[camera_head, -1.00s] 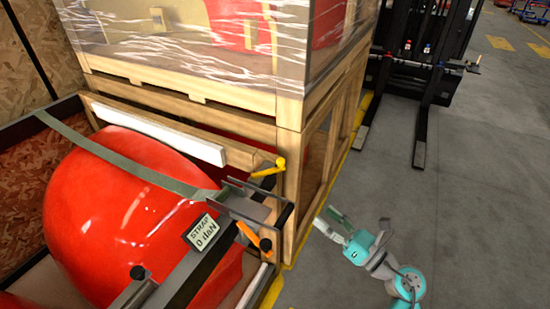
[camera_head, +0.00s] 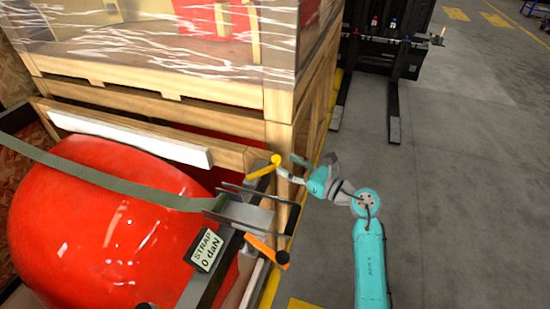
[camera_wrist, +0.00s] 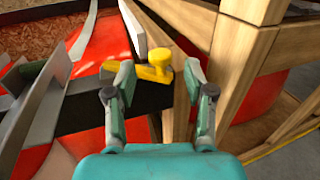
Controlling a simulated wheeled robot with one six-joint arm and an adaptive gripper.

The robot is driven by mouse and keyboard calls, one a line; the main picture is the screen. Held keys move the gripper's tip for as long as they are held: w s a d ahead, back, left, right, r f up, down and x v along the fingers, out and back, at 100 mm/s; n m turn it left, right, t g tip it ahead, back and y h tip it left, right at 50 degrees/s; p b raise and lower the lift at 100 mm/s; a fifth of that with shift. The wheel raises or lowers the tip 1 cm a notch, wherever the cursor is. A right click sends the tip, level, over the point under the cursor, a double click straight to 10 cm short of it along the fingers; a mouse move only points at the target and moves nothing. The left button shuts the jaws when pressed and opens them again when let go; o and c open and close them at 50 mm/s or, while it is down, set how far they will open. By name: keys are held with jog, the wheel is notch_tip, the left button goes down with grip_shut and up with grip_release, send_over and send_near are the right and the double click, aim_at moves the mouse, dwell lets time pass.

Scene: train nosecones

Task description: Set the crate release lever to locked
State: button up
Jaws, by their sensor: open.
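The yellow lever (camera_head: 264,167) sits at the near corner of the wooden crate (camera_head: 278,133), beside the end of the long white bar. In the wrist view the yellow lever (camera_wrist: 153,68) lies ahead, between the two fingers and beyond or near their tips. My gripper (camera_head: 291,169) is just right of the lever in the head view. My gripper also shows in the wrist view (camera_wrist: 152,82), with its fingers spread apart and nothing held between them. I cannot tell whether a finger touches the lever.
A red nosecone (camera_head: 105,225) lies under a green strap (camera_head: 110,182). The strap's metal bracket (camera_head: 240,215), an orange handle (camera_head: 267,248) and a display (camera_head: 206,249) reading "STRAP 0 daN" stand close below the lever. A forklift (camera_head: 390,45) stands behind. Grey floor is clear at right.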

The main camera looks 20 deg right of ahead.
aim_at(280, 161)
jog(key=shift+x, duration=2.6)
grip_shut()
